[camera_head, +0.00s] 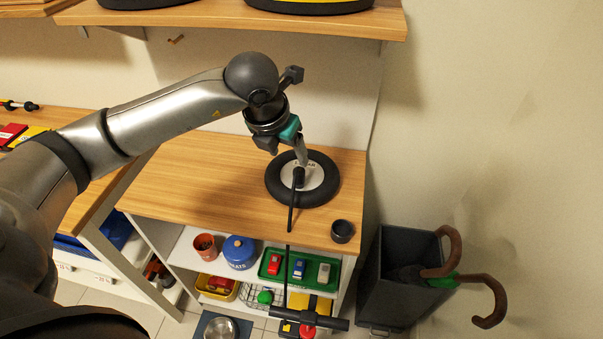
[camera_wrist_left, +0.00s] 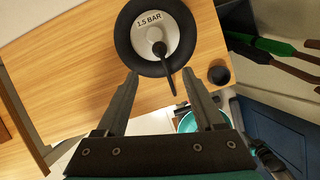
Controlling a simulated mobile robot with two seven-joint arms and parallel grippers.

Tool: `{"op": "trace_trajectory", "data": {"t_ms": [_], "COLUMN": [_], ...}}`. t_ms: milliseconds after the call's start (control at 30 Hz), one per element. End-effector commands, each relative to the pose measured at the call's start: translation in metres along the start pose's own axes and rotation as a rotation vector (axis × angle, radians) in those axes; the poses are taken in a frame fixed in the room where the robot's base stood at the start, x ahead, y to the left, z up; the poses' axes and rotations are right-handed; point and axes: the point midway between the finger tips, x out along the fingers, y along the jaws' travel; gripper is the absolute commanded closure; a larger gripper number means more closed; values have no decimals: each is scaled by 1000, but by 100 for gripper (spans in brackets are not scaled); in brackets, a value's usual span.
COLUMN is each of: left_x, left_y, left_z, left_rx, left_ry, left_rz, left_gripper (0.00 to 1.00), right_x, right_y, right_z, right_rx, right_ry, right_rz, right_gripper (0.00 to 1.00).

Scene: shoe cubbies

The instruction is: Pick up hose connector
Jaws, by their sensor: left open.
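A round black disc (camera_head: 278,184) with a pale centre lies on the wooden counter; in the left wrist view the disc (camera_wrist_left: 126,50) reads "1.5 BAR". A black knob-like piece (camera_wrist_left: 159,48) with a thin rod stands at its centre. A small dark round piece (camera_head: 342,231) sits near the counter's front right; it also shows in the left wrist view (camera_wrist_left: 219,74). I cannot tell which is the hose connector. My left gripper (camera_head: 302,160) is open and empty above the disc. The knob and rod appear between its fingers (camera_wrist_left: 160,72). My right gripper is not in view.
A black T-shaped handle (camera_head: 310,322) lines up below the rod. Under the counter (camera_head: 190,175) are a blue pot (camera_head: 240,253), an orange cup (camera_head: 205,247) and a green tray (camera_head: 264,271). A dark umbrella bin (camera_head: 405,300) stands right. A shelf (camera_head: 300,22) hangs above. The counter's left is clear.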

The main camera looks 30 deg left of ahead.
Motion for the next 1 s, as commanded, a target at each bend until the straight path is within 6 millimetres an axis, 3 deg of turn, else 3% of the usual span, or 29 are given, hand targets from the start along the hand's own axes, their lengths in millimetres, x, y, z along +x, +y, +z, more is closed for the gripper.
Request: {"op": "trace_trajectory", "data": {"t_ms": [100,300,567,833,1000], "left_x": [29,60,76,110,119], "left_y": [-1,-2,-1,0,0], "left_z": [-1,0,2,8,8], "left_rx": [-2,0,0,1,1], "left_ry": [4,1,0,0,0], "left_rz": [-2,-4,-5,-5,-5], "left_gripper": [30,30,30,30,30], "right_x": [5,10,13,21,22], "right_y": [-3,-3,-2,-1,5], "right_z": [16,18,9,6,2], "right_rx": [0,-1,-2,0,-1], "right_ry": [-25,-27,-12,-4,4], "right_rz": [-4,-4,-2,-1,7], "right_gripper": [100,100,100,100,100]}}
